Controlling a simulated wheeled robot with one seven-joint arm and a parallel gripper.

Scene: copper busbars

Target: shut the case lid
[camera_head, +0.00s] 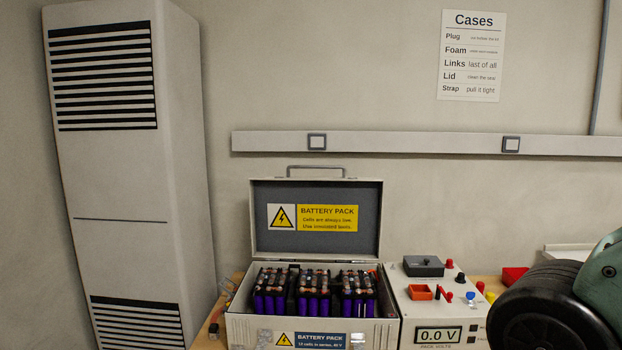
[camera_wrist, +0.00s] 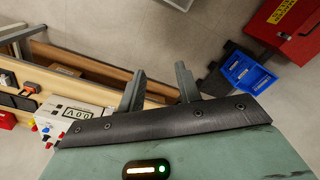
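The case (camera_head: 372,333) stands on the bench with its lid (camera_head: 265,240) open and upright at the back. A handle (camera_head: 316,168) is on the lid's upper edge, and a yellow battery pack label is on its inner face. Purple cells (camera_head: 313,303) with dark tops sit in rows inside the case. The case's lower front is cut off by the picture edge. My gripper (camera_wrist: 160,70) shows in the wrist view, its two fingers apart with nothing between them. The case is not clear in that view. My arm shows at the right edge of the head view, away from the lid.
A tall white cabinet (camera_head: 135,190) stands left. The wall is behind the lid. Blue bins (camera_wrist: 245,74) and a red cabinet (camera_wrist: 290,30) show in the wrist view.

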